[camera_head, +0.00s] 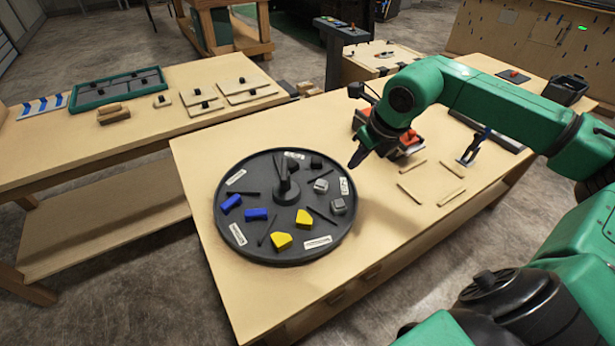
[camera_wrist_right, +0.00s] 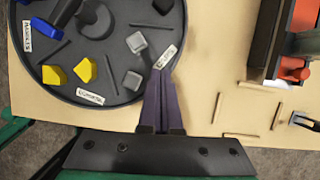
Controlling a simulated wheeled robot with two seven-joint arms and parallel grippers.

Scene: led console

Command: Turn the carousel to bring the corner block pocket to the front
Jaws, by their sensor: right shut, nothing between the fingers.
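A round dark carousel (camera_head: 290,252) with a central hub (camera_head: 287,192) lies on the wooden table; it also shows in the wrist view (camera_wrist_right: 110,98). Yellow blocks (camera_head: 281,241) lie at the near side, blue blocks (camera_head: 256,214) at the left, grey blocks (camera_head: 338,206) at the right and a black piece (camera_head: 316,162) at the far side. My right gripper (camera_head: 356,163) is shut and empty by the right rim; contact is unclear. My left gripper is out of view.
Right of the carousel, thin wooden strips (camera_head: 411,192) lie on the table, with an orange-and-black fixture (camera_head: 405,141) behind and a dark clamp-like tool (camera_head: 475,147) farther right. The tabletop in front of the carousel is clear. Another workbench (camera_head: 60,150) stands at the left.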

